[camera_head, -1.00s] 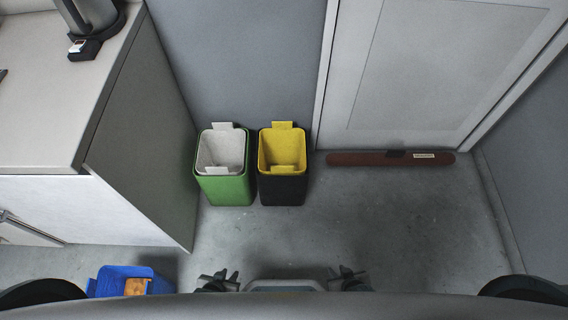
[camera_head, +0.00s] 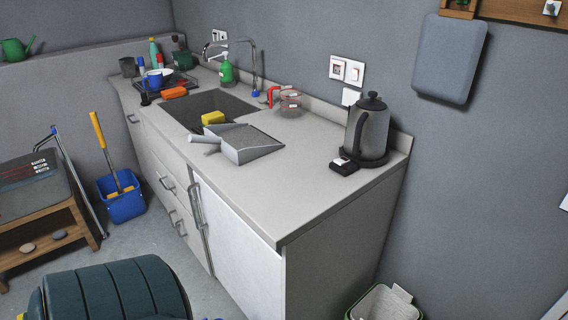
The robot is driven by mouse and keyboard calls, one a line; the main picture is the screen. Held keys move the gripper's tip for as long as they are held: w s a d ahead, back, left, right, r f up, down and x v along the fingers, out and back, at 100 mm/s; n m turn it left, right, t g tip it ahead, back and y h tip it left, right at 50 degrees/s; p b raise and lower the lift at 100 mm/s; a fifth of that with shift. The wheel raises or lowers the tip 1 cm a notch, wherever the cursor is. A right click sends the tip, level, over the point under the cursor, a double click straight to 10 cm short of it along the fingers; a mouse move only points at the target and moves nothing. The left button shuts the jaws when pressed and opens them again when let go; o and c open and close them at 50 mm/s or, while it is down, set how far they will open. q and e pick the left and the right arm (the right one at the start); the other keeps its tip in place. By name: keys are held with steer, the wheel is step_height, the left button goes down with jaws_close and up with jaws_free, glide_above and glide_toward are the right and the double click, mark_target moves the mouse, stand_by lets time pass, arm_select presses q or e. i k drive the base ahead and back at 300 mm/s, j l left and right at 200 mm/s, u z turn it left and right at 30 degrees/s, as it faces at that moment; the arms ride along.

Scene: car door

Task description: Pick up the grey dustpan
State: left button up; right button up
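The grey dustpan (camera_head: 248,144) lies on the light countertop (camera_head: 262,192), just in front of the sink's near right edge. Its short handle (camera_head: 204,138) points left over the sink's front rim, and its wide pan faces right. Neither of my grippers shows in the current head view, so their state is hidden.
A yellow sponge (camera_head: 213,118) is by the sink (camera_head: 190,108), behind the dustpan. A glass jug (camera_head: 289,102) and a kettle (camera_head: 367,130) stand further right. A blue bucket (camera_head: 124,200) and wooden shelf (camera_head: 48,240) stand left. A dark green rounded object (camera_head: 115,290) fills the near floor.

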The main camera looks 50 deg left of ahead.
mark_target(243, 143)
steer(key=u, duration=1.9)
